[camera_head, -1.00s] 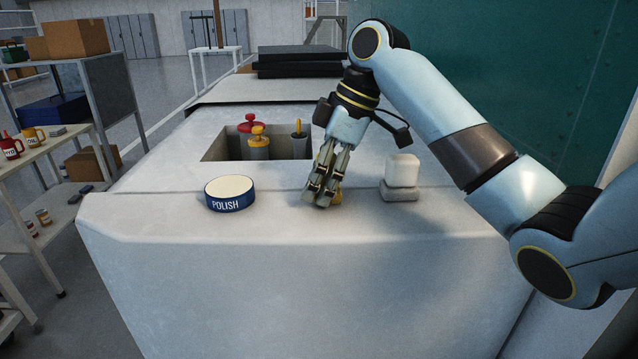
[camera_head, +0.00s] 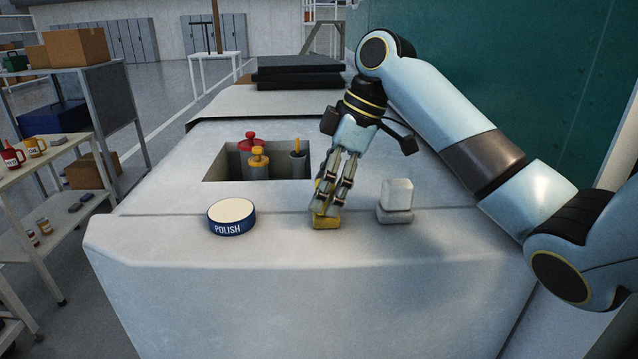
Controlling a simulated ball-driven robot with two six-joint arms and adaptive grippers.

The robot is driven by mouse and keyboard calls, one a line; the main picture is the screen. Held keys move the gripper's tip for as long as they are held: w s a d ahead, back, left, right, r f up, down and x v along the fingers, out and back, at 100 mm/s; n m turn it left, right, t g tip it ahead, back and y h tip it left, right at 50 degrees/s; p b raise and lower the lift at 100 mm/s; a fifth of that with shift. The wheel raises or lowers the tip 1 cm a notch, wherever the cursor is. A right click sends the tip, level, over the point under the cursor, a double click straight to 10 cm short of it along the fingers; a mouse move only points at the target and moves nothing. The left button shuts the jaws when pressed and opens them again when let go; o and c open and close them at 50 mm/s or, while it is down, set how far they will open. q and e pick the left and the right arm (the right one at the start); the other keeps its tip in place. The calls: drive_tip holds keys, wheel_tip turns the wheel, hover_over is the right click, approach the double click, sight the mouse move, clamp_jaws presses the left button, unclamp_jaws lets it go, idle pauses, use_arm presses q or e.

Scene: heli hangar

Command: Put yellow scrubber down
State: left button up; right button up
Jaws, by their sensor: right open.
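The yellow scrubber (camera_head: 326,223) rests on the front part of the pale grey surface (camera_head: 270,262), between the polish tin and a white block. My right gripper (camera_head: 327,206) is right above it, pointing down, with its fingers open around or just over its top. The fingers hide the scrubber's upper part, so I cannot tell whether they still touch it. My left gripper is not in view.
A round polish tin (camera_head: 232,227) stands to the left. A white block on a grey base (camera_head: 396,213) stands to the right. Behind is a recessed well with red-topped (camera_head: 249,138) and yellow-topped (camera_head: 258,168) canisters. A shelf cart (camera_head: 50,165) stands far left.

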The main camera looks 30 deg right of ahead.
sight(335, 183)
drive_tip(key=p+v, duration=0.1)
drive_tip(key=v, duration=0.2)
drive_tip(key=shift+r, duration=0.25)
drive_tip(key=shift+s+d+r+p, duration=0.1)
drive_tip(key=shift+d+r+p, duration=0.1)
drive_tip(key=shift+r+p, duration=0.1)
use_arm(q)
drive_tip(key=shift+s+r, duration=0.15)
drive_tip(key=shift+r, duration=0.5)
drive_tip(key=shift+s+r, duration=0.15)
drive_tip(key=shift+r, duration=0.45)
use_arm(e)
drive_tip(key=shift+f, duration=0.1)
